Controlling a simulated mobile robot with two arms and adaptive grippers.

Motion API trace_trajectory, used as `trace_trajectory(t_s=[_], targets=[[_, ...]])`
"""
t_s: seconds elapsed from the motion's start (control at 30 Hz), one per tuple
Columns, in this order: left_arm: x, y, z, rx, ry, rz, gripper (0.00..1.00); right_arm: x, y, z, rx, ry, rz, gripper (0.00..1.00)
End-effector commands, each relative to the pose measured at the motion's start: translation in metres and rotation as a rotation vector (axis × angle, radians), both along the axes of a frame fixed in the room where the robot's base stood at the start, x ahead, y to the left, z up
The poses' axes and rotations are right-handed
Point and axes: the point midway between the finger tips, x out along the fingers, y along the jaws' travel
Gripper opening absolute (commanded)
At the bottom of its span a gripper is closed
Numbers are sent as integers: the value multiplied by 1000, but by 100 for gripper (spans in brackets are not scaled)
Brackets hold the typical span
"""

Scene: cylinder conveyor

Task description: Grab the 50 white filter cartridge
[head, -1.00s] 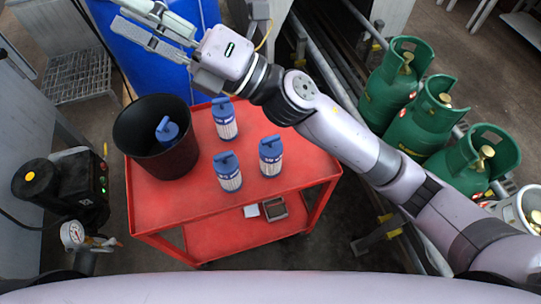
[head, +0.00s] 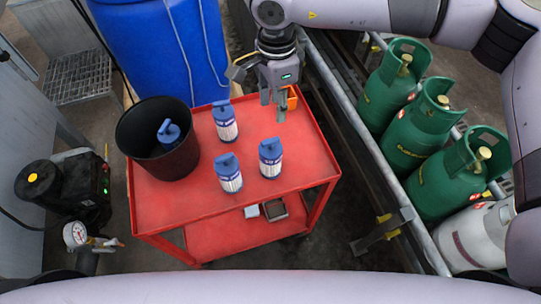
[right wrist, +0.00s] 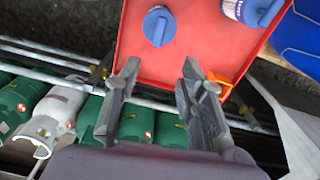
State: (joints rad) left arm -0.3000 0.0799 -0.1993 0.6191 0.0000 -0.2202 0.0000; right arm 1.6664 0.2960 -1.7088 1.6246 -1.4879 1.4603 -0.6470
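Three filter cartridges with blue handled caps and white ribbed bodies stand upright on the red cart: a back one (head: 225,120), a front one (head: 229,174) and a right one (head: 270,158). A fourth blue-capped one (head: 168,132) is inside the black bucket (head: 130,128), its body mostly hidden. I cannot read a 50 on any of them. My right gripper (head: 272,98) is over the cart's back right corner, apart from the cartridges. In the right wrist view its fingers (right wrist: 160,66) are open and empty, with one blue cap (right wrist: 159,26) beyond them. My left gripper is not in view.
An orange box (head: 292,98) is at the red cart's (head: 200,195) back right corner, close beside my right gripper. A blue barrel (head: 150,50) stands behind the cart. Rails and green gas cylinders (head: 420,130) are to the right. The cart's right front surface is clear.

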Motion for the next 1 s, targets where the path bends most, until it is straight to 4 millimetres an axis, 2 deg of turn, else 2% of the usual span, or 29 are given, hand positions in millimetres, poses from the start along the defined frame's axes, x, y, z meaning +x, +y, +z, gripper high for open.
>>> trace_trajectory(t_s=[0.03, 0.3, 0.4, 0.57, 0.77, 0.83, 1.0], targets=[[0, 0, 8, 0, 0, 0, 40, -2, 0, -8, -1, 6, 1, 37], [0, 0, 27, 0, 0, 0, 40, -2, 2, -63, 3, 4, 0, 37], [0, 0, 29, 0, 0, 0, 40, -2, 2, -75, 3, 3, 0, 37], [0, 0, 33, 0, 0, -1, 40, -2, 3, -83, 3, 2, 1, 37], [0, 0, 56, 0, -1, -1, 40, -10, 11, -107, 3, 5, 1, 37], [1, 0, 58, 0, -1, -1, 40, -9, 10, -120, 2, 5, -2, 37], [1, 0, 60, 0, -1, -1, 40, -9, 10, -133, 3, 2, -1, 37]])
